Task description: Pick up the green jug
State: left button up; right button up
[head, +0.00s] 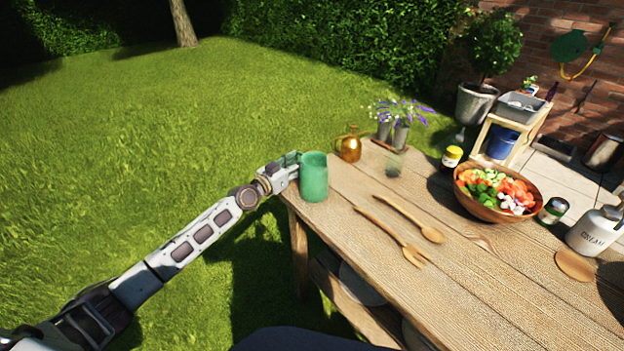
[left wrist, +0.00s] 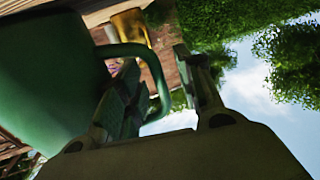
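The green jug (head: 314,178) stands upright on the left end of the wooden table (head: 465,270) in the head view. In the left wrist view the jug (left wrist: 45,85) fills the left side, with its curved handle (left wrist: 158,80) reaching right. My left gripper (head: 290,163) is at the jug's left side, partly hidden behind it. In the left wrist view the gripper (left wrist: 158,62) is open. One finger appears inside the handle loop and the other stands to the right of it, with a visible gap to the handle. My right gripper is not in view.
Wooden servers (head: 392,230) lie to the right. A salad bowl (head: 497,205) stands farther right. The table's left edge is close beside the jug, with grass beyond.

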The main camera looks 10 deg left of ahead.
pick_arm(q)
jog(key=shift+w+d, duration=0.1)
jog(key=shift+w, duration=0.05)
jog(key=shift+c, duration=0.2)
grip_shut()
dwell(0.3)
jog(key=shift+r, duration=0.1)
